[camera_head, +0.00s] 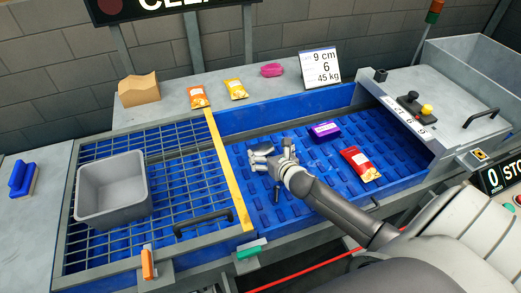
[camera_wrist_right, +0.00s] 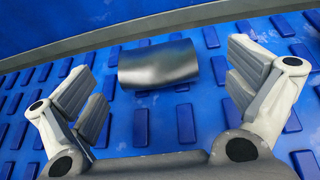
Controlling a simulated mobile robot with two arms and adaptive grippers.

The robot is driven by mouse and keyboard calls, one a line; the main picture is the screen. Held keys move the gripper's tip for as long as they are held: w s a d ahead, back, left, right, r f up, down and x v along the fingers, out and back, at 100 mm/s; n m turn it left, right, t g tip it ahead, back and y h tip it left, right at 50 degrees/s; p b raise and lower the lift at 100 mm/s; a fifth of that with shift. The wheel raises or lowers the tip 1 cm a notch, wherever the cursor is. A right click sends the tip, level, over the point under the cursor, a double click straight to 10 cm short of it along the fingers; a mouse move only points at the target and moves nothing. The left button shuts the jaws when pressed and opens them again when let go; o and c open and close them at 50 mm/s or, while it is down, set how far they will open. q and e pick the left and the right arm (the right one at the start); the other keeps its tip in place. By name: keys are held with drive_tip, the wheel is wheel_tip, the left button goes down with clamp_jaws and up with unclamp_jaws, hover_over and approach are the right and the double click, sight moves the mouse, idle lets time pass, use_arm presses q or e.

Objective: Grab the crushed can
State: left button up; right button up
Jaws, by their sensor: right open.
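The crushed can is a plain grey metallic cylinder (camera_wrist_right: 158,65), lying on its side on the blue studded belt in the right wrist view. My right gripper (camera_wrist_right: 160,84) is open, one finger on each side of the can with clear gaps. The fingers do not touch it. In the head view my right gripper (camera_head: 268,163) is over the left part of the blue belt bin, and it largely hides the can's place; I cannot tell the can from the gripper's grey parts there. My left gripper is not in view.
The belt (camera_head: 315,195) also holds a purple pack (camera_head: 325,130) and a red packet (camera_head: 360,164) to the right. A yellow bar (camera_head: 230,172) divides it from a grid with a grey bin (camera_head: 112,212). Packets and a sign (camera_head: 320,67) stand on the back ledge.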

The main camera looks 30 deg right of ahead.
sight(261, 147)
drive_tip(key=shift+a+p+x, duration=0.1)
drive_tip(key=shift+p+x, duration=0.1)
drive_tip(key=shift+x, duration=1.1)
drive_tip(key=shift+a+p+x, duration=0.15)
drive_tip(key=shift+x, duration=1.2)
drive_tip(key=shift+w+r, duration=0.1)
drive_tip(key=shift+r, duration=0.05)
drive_tip(key=c, duration=1.1)
